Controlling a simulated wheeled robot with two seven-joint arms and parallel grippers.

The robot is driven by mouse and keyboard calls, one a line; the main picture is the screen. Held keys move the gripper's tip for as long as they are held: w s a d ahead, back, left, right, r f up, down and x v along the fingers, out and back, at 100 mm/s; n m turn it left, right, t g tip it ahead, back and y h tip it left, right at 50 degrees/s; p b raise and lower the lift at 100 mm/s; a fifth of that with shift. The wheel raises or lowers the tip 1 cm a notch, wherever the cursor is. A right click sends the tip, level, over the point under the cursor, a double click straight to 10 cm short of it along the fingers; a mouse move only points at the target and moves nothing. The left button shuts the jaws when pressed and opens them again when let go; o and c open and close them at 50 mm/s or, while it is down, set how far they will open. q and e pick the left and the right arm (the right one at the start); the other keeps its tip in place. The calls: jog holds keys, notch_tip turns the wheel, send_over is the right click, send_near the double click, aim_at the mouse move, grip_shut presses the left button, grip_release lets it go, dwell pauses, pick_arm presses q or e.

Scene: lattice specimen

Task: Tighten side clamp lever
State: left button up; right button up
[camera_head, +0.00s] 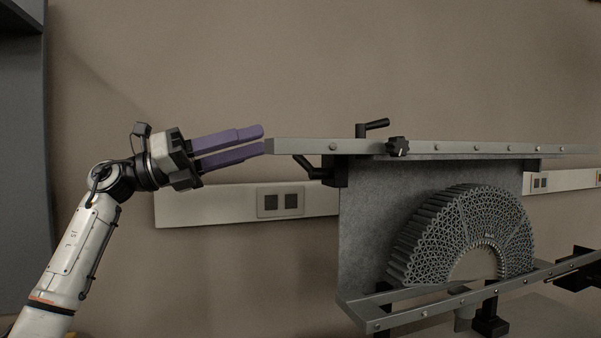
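My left gripper (263,140) comes in from the left, with two purple fingers pointing right and a narrow gap between them. It is slightly open, and nothing shows in the gap. Its fingertips are at the left end of the upper metal bar (290,146); I cannot tell if they touch it. A black side lever (305,163) sticks out up and left from a black clamp block below that bar, just right of and below the fingertips. Another black lever (376,125) stands on top of the bar, and a black star knob (397,146) is on its front. My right gripper cannot be made out.
A grey half-ring lattice specimen (463,234) stands on the lower metal rail (415,313) before a grey backing panel (375,215). Dark blocks (576,270) sit at the right edge. A wall strip with sockets (230,206) runs behind.

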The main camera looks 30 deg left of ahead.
aim_at(296, 160)
pick_arm(q)
notch_tip(296, 160, down, 5)
jog(key=w+n+t+y+b, duration=0.1)
jog(key=n+y, duration=0.1)
jog(key=n, duration=0.4)
jog(key=p+x, duration=0.1)
jog(key=x, duration=0.3)
jog(key=p+x, duration=0.1)
jog(key=x, duration=0.4)
jog(key=shift+w+a, duration=0.2)
jog(key=shift+w, duration=0.15)
jog(key=shift+w+d, duration=0.25)
jog(key=shift+w, duration=0.05)
jog(key=shift+c, duration=0.3)
grip_shut()
